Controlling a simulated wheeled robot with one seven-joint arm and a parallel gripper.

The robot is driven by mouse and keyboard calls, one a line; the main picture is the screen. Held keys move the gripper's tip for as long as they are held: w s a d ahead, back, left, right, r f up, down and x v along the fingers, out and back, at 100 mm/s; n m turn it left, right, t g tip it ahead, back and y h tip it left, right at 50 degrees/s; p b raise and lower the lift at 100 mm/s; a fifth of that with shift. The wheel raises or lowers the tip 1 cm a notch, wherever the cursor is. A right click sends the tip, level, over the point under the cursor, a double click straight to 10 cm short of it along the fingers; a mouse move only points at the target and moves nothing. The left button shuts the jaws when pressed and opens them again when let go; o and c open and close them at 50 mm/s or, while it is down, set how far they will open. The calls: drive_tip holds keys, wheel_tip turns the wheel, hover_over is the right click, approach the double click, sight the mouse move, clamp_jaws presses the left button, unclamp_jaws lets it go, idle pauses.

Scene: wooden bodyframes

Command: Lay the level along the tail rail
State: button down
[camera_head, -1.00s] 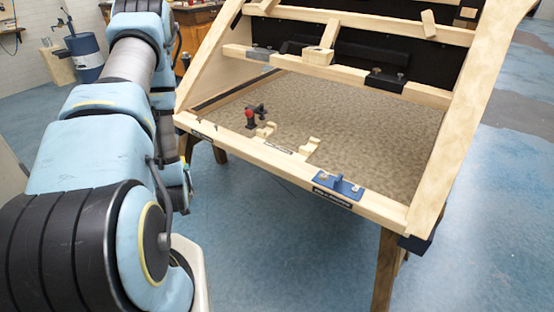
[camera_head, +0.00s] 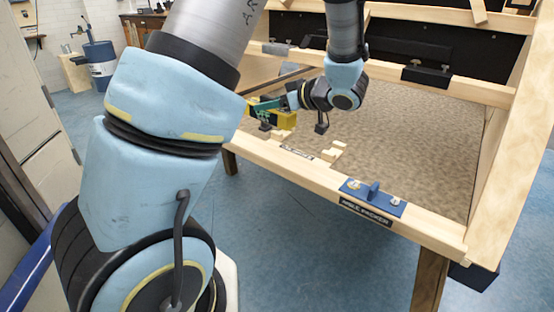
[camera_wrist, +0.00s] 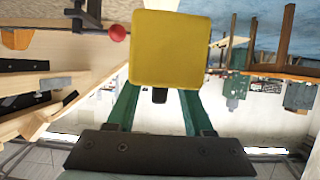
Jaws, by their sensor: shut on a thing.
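My gripper (camera_wrist: 158,112) has green fingers and is shut on a yellow block-like thing, which I take to be the level (camera_wrist: 170,48); only its yellow face shows in the wrist view. In the head view the yellow level (camera_head: 286,117) is partly hidden by my arm, near the left part of the frame's front rail. I cannot tell whether the level touches the rail.
A dark clamp with a red knob (camera_wrist: 117,32) is close beside the level. A label reading "ANGLE PACKER" (camera_head: 365,209) is below the blue bracket. A rear crossbar (camera_head: 390,74) carries black clamps.

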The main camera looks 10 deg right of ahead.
drive_tip(key=shift+s+d+f, duration=0.2)
drive_tip(key=shift+s+d, duration=0.4)
drive_tip(key=shift+d, duration=0.35)
wheel_tip(320, 180, down, 10)
drive_tip(key=shift+s+d+r+b, duration=0.1)
drive_tip(key=shift+r+b, duration=0.05)
drive_tip(key=shift+b, duration=0.7)
drive_tip(key=shift+f, duration=0.2)
drive_tip(key=shift+c, duration=1.4)
unclamp_jaws()
drive_tip(key=shift+r, duration=0.1)
